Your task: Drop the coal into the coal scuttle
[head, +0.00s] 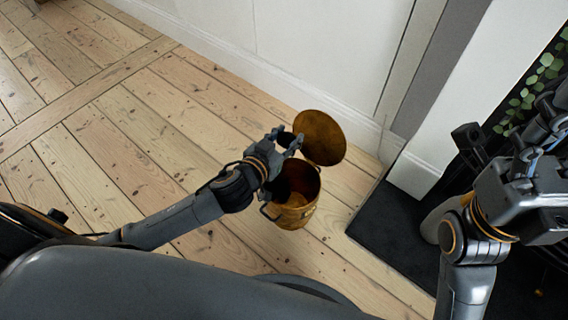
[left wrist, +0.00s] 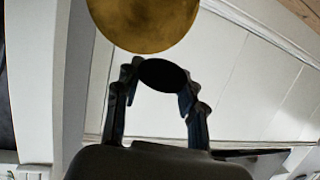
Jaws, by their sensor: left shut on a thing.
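The coal scuttle (head: 296,214) is a brass-coloured bucket standing on the floorboards, with its round lid (head: 322,138) raised. The lid also shows at the top of the left wrist view (left wrist: 145,22). My left gripper (head: 285,140) is above the scuttle's opening, in front of the lid. It is shut on the coal (left wrist: 165,75), a dark, rounded lump held between the fingertips. In the head view the coal (head: 286,138) is mostly hidden by the fingers. My right gripper (head: 540,140) is at the right edge, away from the scuttle; its finger opening is unclear.
A dark hearth slab (head: 390,226) lies to the right of the scuttle. A white wall with a skirting board (head: 262,80) runs behind it. Green leaves (head: 527,95) show at the upper right. The floorboards (head: 120,140) on the left are clear.

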